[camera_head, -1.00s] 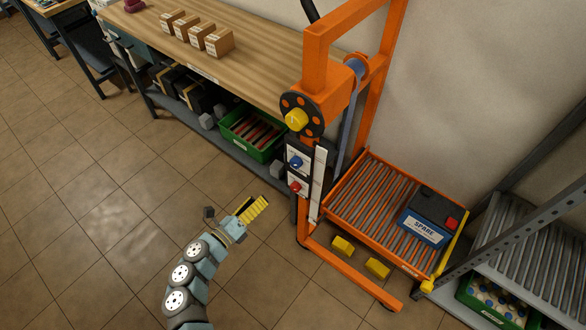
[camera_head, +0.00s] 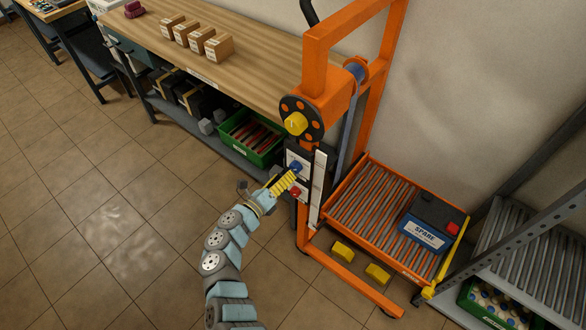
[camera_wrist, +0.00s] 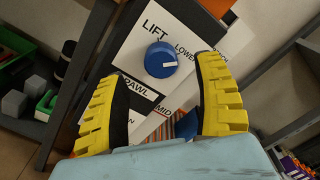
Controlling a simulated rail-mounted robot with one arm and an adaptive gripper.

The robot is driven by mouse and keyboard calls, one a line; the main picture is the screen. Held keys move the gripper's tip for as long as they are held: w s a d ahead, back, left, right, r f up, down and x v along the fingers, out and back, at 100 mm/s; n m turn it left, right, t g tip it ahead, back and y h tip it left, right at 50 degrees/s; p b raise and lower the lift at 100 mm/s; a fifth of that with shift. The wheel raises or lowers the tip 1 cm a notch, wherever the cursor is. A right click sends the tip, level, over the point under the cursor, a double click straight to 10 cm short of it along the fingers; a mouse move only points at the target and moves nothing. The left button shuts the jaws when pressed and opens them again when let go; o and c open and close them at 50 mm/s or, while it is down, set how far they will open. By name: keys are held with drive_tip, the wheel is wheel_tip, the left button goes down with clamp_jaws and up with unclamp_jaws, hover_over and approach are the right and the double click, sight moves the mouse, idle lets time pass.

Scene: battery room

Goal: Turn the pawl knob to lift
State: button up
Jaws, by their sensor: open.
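The blue pawl knob (camera_head: 296,166) sits on a white panel on the orange lift's post. In the wrist view the blue knob (camera_wrist: 159,57) shows whole, between LIFT at its upper left, LOWER at its right and a PAWL label below. A pale pointer mark on its face lies toward the right, on the LOWER side. My gripper (camera_head: 284,181) is open with yellow ribbed fingers, just in front of the panel. In the wrist view the fingers (camera_wrist: 160,72) stand apart on either side of the knob; I see no contact with it.
A red knob (camera_head: 296,192) sits just below on the same panel. A yellow knob on a black disc (camera_head: 296,123) is above. The roller platform (camera_head: 352,208) with a SPARE battery (camera_head: 427,232) is to the right. Open floor lies to the left.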

sight(292, 169)
drive_tip(key=shift+x, duration=2.25)
drive_tip(key=shift+s, duration=0.1)
drive_tip(key=shift+c, duration=0.3)
drive_tip(key=c, duration=1.1)
